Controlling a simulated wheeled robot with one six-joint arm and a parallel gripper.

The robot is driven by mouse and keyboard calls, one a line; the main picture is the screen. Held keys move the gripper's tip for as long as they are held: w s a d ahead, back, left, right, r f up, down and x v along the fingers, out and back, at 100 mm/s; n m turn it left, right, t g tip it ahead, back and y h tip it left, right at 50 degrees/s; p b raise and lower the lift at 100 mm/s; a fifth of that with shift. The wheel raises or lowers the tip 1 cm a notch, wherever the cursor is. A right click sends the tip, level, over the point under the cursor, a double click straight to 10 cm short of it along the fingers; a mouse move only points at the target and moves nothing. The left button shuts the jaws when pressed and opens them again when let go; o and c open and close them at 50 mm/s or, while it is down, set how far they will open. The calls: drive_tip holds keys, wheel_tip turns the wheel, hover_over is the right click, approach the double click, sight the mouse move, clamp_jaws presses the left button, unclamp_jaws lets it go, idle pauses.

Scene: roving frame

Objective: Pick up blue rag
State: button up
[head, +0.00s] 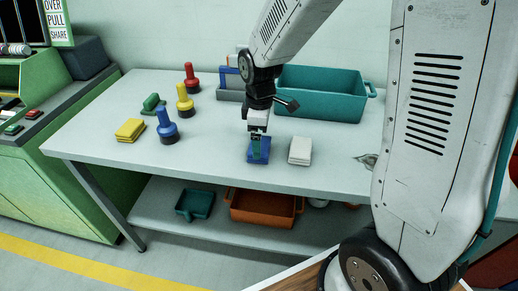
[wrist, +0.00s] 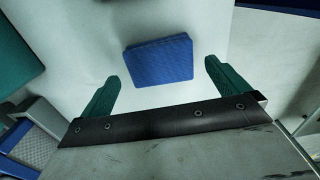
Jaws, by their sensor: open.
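The blue rag (head: 259,156) is a small folded square lying flat on the white table near its front edge. In the wrist view the blue rag (wrist: 158,60) lies between and just beyond my two green fingertips. My gripper (head: 256,143) points down over the rag and hides part of it in the head view. In the wrist view my gripper (wrist: 164,78) is open, with nothing between its fingers. I cannot tell the exact height of the fingers above the rag.
A white folded rag (head: 300,151) lies close to the right. A teal bin (head: 320,97) stands behind. The table's (head: 215,152) front edge is near.

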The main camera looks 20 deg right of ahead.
wheel_tip(320, 180, down, 4)
drive_tip(key=shift+r, duration=0.1)
drive_tip(key=c, duration=0.9)
drive_tip(key=shift+r, duration=0.15)
